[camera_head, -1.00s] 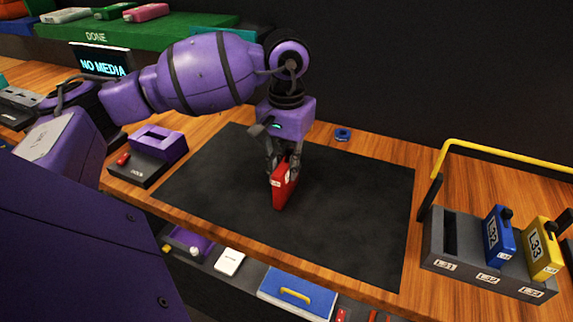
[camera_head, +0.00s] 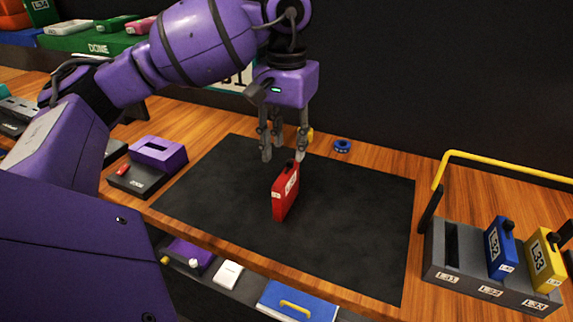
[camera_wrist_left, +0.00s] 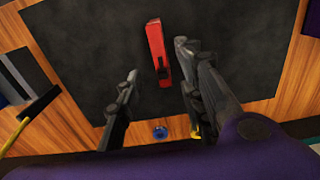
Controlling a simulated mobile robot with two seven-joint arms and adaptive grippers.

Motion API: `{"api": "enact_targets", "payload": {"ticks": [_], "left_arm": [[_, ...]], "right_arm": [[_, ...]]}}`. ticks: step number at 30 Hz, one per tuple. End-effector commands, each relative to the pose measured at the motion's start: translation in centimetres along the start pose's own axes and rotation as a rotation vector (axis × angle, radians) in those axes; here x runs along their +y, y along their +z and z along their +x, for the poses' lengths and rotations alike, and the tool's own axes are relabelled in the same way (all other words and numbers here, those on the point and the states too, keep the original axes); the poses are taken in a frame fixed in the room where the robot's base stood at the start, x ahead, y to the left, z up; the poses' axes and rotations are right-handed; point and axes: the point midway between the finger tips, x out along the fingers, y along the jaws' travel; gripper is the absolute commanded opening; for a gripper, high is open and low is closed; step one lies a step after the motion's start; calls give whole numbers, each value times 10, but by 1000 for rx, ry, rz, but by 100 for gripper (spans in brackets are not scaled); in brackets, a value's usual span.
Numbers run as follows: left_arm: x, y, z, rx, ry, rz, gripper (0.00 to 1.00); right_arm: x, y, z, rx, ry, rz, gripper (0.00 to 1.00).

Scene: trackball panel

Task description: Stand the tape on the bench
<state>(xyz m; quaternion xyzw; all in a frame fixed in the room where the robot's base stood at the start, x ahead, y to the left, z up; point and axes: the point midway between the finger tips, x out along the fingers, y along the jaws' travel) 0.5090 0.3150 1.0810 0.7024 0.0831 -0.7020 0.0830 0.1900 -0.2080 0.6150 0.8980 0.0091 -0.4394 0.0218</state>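The red tape (camera_head: 285,193), a flat cartridge with a white label and a black knob on top, stands upright on the black mat (camera_head: 350,215) on the wooden bench (camera_head: 385,163). My left gripper (camera_head: 283,158) is open and empty, above and a little behind the tape, apart from it. In the left wrist view the tape (camera_wrist_left: 158,50) shows from above, beyond the spread fingers (camera_wrist_left: 160,84). My right gripper is not in view.
A dark rack (camera_head: 485,275) at the right holds a blue tape (camera_head: 500,250) and a yellow tape (camera_head: 545,262); its left slot is empty. A purple-topped device (camera_head: 158,155) stands left of the mat. A blue ring (camera_head: 342,146) lies behind the mat. The mat around the tape is clear.

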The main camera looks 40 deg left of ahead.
Motion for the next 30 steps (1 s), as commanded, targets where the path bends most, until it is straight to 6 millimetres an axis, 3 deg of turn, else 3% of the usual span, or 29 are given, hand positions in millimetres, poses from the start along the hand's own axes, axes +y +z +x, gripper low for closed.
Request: {"api": "enact_targets", "payload": {"ticks": [3,9,30], "left_arm": [[0,-1,-19,2,1,-1,35],[0,0,-32,0,-1,0,35],[0,0,-33,0,-1,0,35]], "right_arm": [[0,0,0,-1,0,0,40],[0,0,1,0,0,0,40],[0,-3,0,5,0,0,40]]}}
